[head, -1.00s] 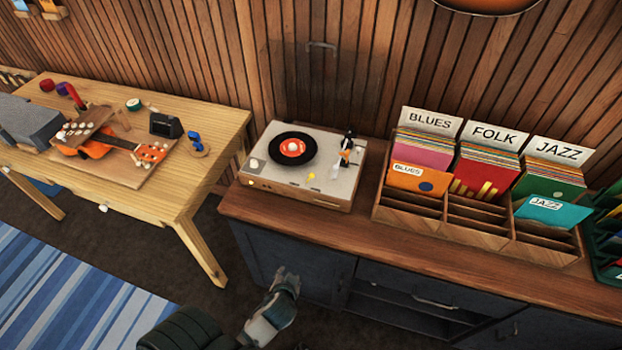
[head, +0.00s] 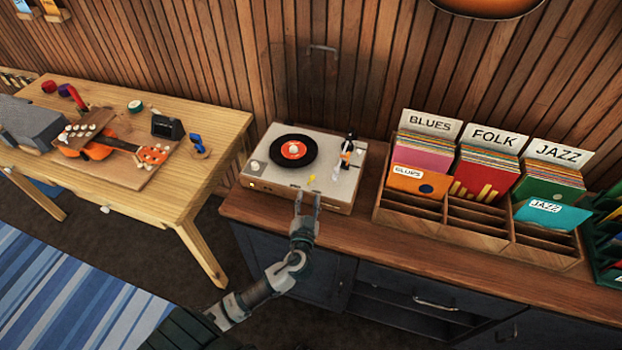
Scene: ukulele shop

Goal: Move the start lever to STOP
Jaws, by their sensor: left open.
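The record player (head: 262,183) stands on the dark wooden counter, with a black record (head: 276,158) with an orange label on its platter. A small yellow lever (head: 311,178) sits on its top near the front edge, right of the record. A STOP marking is too small to read. My left gripper (head: 307,195) is open and empty at the front edge of the player, its fingers pointing at the yellow lever. I cannot tell whether they touch it. My right gripper is not in view.
A black and orange tonearm part (head: 347,150) stands at the player's right back. A wooden record crate (head: 440,228) with BLUES, FOLK and JAZZ dividers is to the right. A wooden table (head: 190,205) with an orange ukulele (head: 98,150) is to the left.

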